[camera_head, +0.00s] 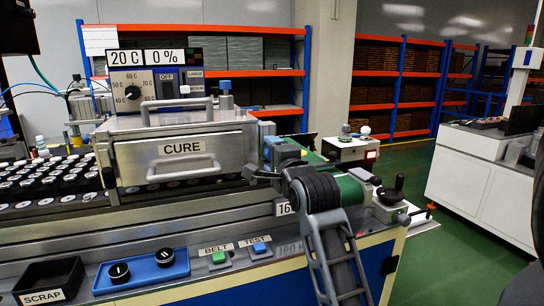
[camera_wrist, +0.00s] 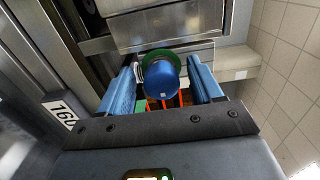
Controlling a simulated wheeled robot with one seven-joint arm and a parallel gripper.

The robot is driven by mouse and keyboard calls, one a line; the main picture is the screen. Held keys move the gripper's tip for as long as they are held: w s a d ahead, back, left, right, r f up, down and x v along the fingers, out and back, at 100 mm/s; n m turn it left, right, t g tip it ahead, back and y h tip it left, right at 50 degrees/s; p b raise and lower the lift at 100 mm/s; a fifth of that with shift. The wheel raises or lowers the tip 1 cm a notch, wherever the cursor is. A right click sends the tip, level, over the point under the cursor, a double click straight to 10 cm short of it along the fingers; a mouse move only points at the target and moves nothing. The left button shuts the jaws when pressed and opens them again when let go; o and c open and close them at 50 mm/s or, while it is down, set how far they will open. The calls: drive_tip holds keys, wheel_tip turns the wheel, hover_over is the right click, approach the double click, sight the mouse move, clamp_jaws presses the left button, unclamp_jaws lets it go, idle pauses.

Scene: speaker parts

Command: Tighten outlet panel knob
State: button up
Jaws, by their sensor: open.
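A round blue knob (camera_wrist: 165,82) with a green ring behind it shows in the middle of the wrist view. I take it to be the outlet panel knob. My gripper (camera_wrist: 163,72) is open, with one blue finger on each side of the knob. Gaps show between the fingers and the knob, so they do not appear to grip it. In the head view my gripper (camera_head: 277,152) is at the right end of the CURE oven (camera_head: 180,155), by the green belt. I cannot make out the knob apart from the gripper in that view.
The conveyor with several round parts (camera_head: 50,185) runs into the oven from the left. In front are a SCRAP bin (camera_head: 50,277), a blue tray (camera_head: 142,272) with two round parts, and BELT (camera_head: 218,258) and TEST (camera_head: 258,247) buttons. Green floor is clear at right.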

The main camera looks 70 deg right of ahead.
drive_tip(key=p+v, duration=0.1)
drive_tip(key=v, duration=0.6)
drive_tip(key=shift+s+a, duration=0.2)
drive_tip(key=shift+a, duration=0.1)
idle(0.7)
drive_tip(key=s+a+f+n+t+y, duration=0.15)
drive_tip(key=a+f+n+y, duration=0.25)
drive_tip(key=a+f+n, duration=0.4)
drive_tip(key=a+f+n+t+y, duration=0.25)
drive_tip(key=a+f+n, duration=0.3)
drive_tip(key=a, duration=0.45)
drive_tip(key=s+a+f+n+y, duration=0.1)
drive_tip(key=s+a+n+y, duration=0.2)
drive_tip(key=s+a+n, duration=0.4)
drive_tip(key=s+a+f+n+g+y, duration=0.1)
drive_tip(key=s+a+f+n+y, duration=0.1)
drive_tip(key=s+a+n+y, duration=0.2)
drive_tip(key=s+a+n, duration=0.3)
drive_tip(key=s+a, duration=0.1)
drive_tip(key=s, duration=0.1)
drive_tip(key=shift+a+f, duration=0.3)
